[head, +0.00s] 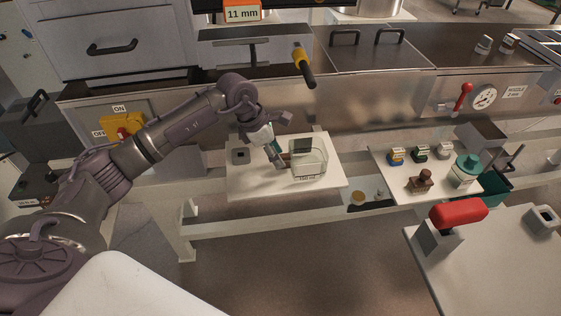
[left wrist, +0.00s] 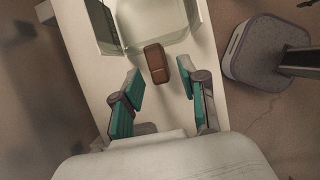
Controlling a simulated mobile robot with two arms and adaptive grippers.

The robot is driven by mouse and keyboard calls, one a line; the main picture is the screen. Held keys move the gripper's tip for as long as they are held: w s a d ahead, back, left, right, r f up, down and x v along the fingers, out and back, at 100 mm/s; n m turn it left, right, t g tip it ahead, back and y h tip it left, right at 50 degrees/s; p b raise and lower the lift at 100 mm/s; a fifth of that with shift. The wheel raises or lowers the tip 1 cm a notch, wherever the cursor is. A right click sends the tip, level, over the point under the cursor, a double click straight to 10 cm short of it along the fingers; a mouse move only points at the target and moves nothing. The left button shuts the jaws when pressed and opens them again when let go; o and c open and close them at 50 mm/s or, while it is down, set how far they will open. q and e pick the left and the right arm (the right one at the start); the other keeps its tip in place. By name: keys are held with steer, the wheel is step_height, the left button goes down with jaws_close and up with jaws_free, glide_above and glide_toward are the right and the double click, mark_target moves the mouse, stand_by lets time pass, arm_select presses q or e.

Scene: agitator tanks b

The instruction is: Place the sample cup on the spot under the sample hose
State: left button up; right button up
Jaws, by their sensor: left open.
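A clear, open-topped cup (head: 309,160) with a label on its front stands on a white board (head: 240,188) in the head view. I take it for the sample cup. It also shows at the top of the left wrist view (left wrist: 160,40), with a brown handle block (left wrist: 156,62) on its near side. My left gripper (head: 279,157) is open beside the cup. In the left wrist view its teal fingers (left wrist: 160,86) stand apart on either side of the handle's line, with a gap on both sides. A yellow-and-black piece (head: 304,67) hangs above; I cannot tell if it is the hose.
A small grey square fixture (head: 240,155) sits left on the board. To the right, a second white board (head: 400,183) carries small bottles, a brown stamp-like piece (head: 420,182) and a teal-lidded jar (head: 464,170). A red-handled block (head: 450,225) stands on the front-right table (head: 490,270).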

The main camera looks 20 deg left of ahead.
arm_select(q)
steer(key=b+v, duration=0.1)
steer(key=v, duration=0.7)
steer(key=shift+r, duration=0.3)
